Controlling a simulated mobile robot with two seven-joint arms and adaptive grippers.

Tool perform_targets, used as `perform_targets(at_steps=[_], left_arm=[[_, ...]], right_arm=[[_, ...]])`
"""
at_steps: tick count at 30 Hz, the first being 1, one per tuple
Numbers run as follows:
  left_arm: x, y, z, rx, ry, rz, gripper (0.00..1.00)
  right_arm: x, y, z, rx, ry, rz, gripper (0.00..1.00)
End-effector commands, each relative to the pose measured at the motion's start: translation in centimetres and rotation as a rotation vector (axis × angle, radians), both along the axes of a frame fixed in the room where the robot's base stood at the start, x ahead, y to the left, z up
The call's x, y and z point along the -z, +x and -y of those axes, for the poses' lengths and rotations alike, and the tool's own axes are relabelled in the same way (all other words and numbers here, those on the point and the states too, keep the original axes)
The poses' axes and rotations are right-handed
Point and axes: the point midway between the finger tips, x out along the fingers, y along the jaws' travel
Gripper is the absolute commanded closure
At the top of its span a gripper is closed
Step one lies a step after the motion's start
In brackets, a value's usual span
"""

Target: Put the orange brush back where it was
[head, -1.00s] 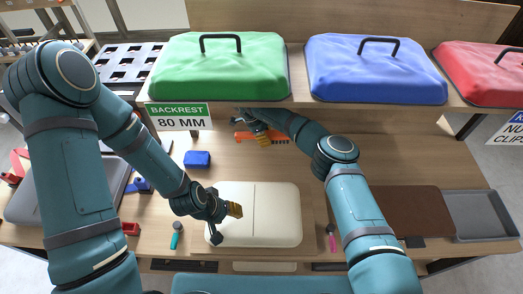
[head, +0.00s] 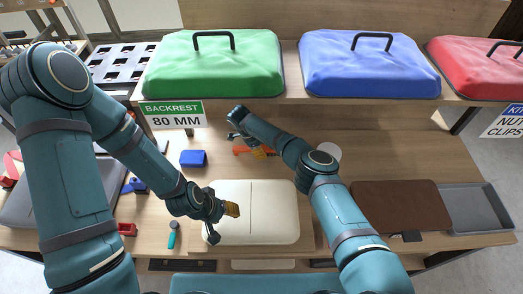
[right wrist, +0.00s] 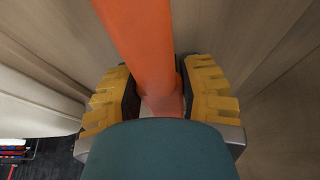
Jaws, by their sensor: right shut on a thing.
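The orange brush (head: 240,150) is mostly hidden behind my right arm in the head view, below the shelf. My right gripper (head: 260,153) is shut on it. In the right wrist view the orange brush (right wrist: 143,50) shows as a long bar running between the two yellow-padded fingers of my right gripper (right wrist: 160,100). Its far end is out of view, and I cannot tell whether it touches the table. My left gripper (head: 232,209) is over the cream backrest pad (head: 270,225); its opening is unclear.
A shelf above carries a green (head: 215,70), a blue (head: 370,75) and a red cushion (head: 475,65). A blue block (head: 193,158), a teal-handled tool (head: 172,236), a white round thing (head: 327,152), a brown board (head: 400,207) and a grey tray (head: 476,210) are on the table.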

Motion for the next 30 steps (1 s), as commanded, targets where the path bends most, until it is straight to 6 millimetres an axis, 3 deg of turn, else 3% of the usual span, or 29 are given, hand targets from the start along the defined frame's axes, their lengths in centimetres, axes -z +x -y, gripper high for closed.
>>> perform_targets(at_steps=[8, 9, 11, 25, 30], left_arm=[[-0.1, 0.0, 0.0, 0.0, 0.0, 0.0, 0.53], [-0.1, 0.0, 0.0, 0.0, 0.0, 0.0, 0.53], [-0.1, 0.0, 0.0, 0.0, 0.0, 0.0, 0.53], [0.6, 0.0, 0.0, -0.001, 0.0, 0.001, 0.53], [-1.2, 0.1, 0.0, 0.002, -0.001, 0.001, 0.53]], right_arm=[[0.6, 0.0, 0.0, 0.0, -0.001, 0.001, 1.0], [0.6, 0.0, 0.0, 0.0, -0.001, 0.001, 0.53], [0.6, 0.0, 0.0, 0.0, -0.001, 0.001, 0.33], [1.3, -0.1, 0.0, 0.0, 0.001, -0.001, 0.33], [-2.4, 0.2, -1.4, -0.004, -0.002, 0.006, 0.33]])
